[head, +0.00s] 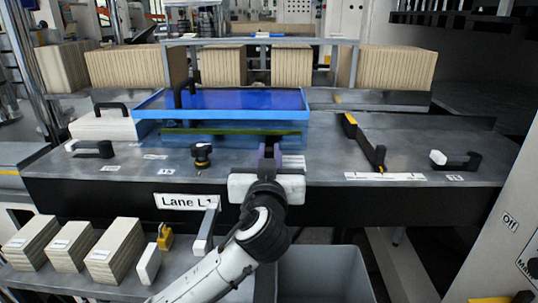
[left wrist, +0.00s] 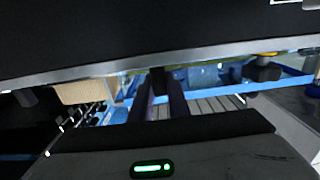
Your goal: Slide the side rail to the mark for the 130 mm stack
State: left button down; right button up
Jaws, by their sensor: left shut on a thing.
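My left gripper (head: 268,152) is over the middle of the metal table, just in front of a blue-edged clear panel (head: 225,98). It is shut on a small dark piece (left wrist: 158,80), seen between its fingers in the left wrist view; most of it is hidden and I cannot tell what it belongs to. A green bar (head: 230,131) runs across the table behind the gripper. A black bar with a yellow end (head: 365,142), possibly the side rail, lies to the right, apart from the gripper. A white marked strip (head: 385,176) is by its near end. My right gripper is not in view.
A black knob (head: 201,155) stands left of the gripper, with small labels near it. Black handles sit at the table's left (head: 92,148) and right (head: 456,160). Board stacks (head: 395,68) line the back. A grey bin (head: 325,275) is below the front edge.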

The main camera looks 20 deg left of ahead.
pick_arm(q)
jog(key=shift+s+d+f, duration=0.1)
jog(key=shift+f, duration=0.05)
jog(key=c, duration=1.9)
grip_release()
jog(key=shift+o, duration=1.1)
jog(key=shift+s, duration=0.15)
jog(key=b+v, duration=0.1)
jog(key=v, duration=0.9)
jog(key=shift+s, duration=0.15)
